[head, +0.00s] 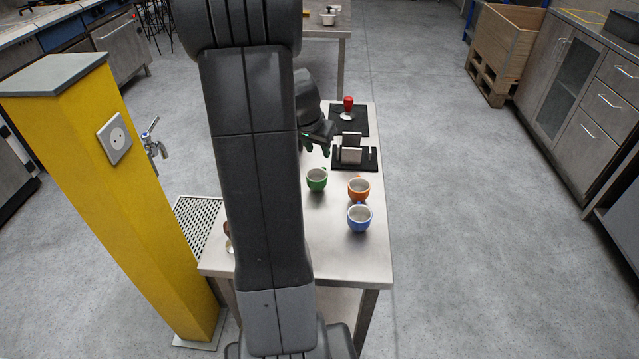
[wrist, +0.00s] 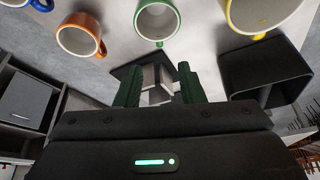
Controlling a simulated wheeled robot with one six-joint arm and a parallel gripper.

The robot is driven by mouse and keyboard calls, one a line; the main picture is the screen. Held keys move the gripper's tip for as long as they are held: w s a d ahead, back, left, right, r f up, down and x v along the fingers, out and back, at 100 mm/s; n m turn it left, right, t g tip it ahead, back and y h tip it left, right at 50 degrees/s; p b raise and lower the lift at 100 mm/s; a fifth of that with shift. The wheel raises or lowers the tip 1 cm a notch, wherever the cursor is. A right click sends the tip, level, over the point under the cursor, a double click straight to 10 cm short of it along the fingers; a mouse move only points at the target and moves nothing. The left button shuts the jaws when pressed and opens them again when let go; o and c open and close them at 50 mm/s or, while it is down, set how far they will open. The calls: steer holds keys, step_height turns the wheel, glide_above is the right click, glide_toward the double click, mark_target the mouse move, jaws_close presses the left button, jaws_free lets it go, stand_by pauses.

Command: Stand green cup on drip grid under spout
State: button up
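The green cup (head: 317,179) stands upright on the steel table, its white inside showing; in the wrist view the cup (wrist: 157,22) is at the top centre, ahead of my fingers. My gripper (head: 318,150) is behind the cup in the head view, apart from it. In the wrist view my gripper (wrist: 159,70) has its two green fingers spread with nothing held between them. The spout (head: 155,145) juts from the yellow post above the grid, which looks bare where visible.
An orange cup (head: 359,190) and a blue cup (head: 359,219) stand right of the green one. A yellow cup (wrist: 260,14) shows in the wrist view. A black stand (head: 342,163) with pale blocks and a red-handled tool (head: 347,107) are farther back.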

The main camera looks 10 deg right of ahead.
mark_target(324, 168)
steer(key=x, duration=1)
steer(key=shift+w+f, duration=0.1)
steer(key=shift+f, duration=0.3)
steer(key=shift+c, duration=0.2)
jaws_close()
